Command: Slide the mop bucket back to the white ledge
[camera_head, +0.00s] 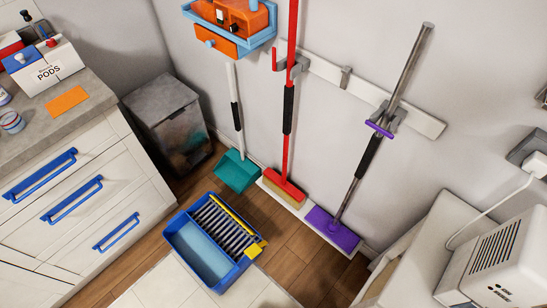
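The mop bucket (180,262) is a blue rectangular tub with a dark ribbed wringer and a yellow bar along its right side. It stands on the floor in the lower middle, partly over pale tiles and partly over brown wood. The white ledge (301,212) is a low strip on the floor along the back wall, under a red-handled broom (285,187) and a purple mop (332,228). A strip of wood floor separates the bucket from the ledge. My gripper does not show in this view.
A white cabinet (118,183) with blue handles stands left of the bucket, beside a grey bin (168,120). A teal dustpan (236,171) hangs or stands near the ledge. A white appliance (505,262) is at right. Wood floor (287,252) right of the bucket is clear.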

